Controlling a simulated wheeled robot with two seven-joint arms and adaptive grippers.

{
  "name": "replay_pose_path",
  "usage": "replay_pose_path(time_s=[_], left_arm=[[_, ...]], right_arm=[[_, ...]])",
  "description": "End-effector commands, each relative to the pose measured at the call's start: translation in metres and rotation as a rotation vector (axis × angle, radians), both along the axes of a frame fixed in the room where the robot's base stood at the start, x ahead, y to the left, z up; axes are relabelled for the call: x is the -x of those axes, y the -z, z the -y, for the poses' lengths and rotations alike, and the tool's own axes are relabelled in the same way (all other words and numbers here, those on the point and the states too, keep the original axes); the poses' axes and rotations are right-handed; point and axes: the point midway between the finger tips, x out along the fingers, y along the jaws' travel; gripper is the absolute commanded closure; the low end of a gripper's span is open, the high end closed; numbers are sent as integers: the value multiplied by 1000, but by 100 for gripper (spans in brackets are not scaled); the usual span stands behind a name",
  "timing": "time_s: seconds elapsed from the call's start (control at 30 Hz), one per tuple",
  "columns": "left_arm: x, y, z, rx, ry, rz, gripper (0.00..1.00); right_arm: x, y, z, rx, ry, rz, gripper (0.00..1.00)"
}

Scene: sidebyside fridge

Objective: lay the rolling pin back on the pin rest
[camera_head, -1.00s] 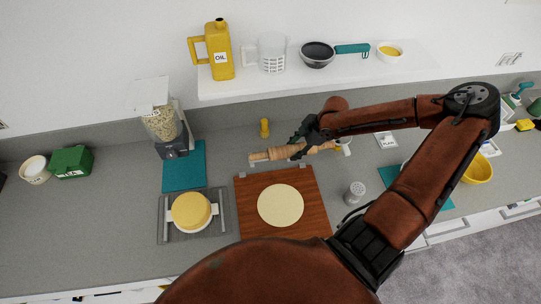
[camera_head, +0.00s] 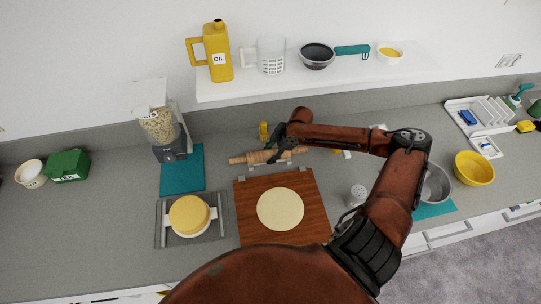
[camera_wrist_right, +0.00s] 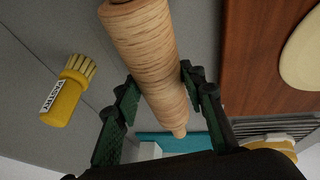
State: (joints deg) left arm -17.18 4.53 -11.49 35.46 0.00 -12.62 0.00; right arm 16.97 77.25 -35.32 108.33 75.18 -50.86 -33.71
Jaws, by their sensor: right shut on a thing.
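The wooden rolling pin (camera_head: 255,157) is above the counter just behind the brown board, lying roughly left to right. My right gripper (camera_head: 284,146) is shut on it, right of its middle. In the right wrist view the pin (camera_wrist_right: 145,45) passes between the two dark green fingers of the gripper (camera_wrist_right: 160,80). Two small grey supports, which look like the pin rest (camera_head: 241,179), stand at the board's back edge, in front of the pin. I cannot tell how high the pin is above them. My left gripper is not in view.
The brown board (camera_head: 318,215) carries a flat round of dough (camera_head: 280,209). A yellow pastry brush (camera_wrist_right: 68,90) stands behind the pin. A salt shaker (camera_head: 357,195) is right of the board. A teal mat (camera_head: 182,170) and a blender-like jar (camera_head: 165,130) are left.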

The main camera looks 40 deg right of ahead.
Motion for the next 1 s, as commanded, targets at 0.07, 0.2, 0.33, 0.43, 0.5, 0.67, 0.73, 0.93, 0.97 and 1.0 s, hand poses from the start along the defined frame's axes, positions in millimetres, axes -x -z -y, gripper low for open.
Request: replay_pose_path(time_s=[0.07, 0.2, 0.33, 0.43, 0.5, 0.67, 0.73, 0.93, 0.97, 1.0], left_arm=[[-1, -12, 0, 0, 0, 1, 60], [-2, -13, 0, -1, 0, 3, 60], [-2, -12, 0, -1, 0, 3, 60], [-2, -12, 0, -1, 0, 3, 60], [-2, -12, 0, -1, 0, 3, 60], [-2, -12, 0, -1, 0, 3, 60], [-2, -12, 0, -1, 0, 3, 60], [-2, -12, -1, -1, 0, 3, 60], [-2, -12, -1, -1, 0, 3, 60], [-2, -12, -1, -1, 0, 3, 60]], right_arm=[[0, 3, 0, 0, 1, 2, 100], [0, 11, 1, 2, -1, 3, 100], [0, 12, 1, 3, 0, 3, 100], [0, 13, 1, 3, 0, 3, 100], [0, 15, 1, 1, -1, 2, 100], [1, 16, 1, 2, -1, -1, 54], [1, 16, 1, 2, -1, -1, 49], [1, 16, 1, 2, 0, 0, 45], [1, 16, 1, 2, 0, 0, 45], [1, 16, 1, 2, 0, 0, 45]])
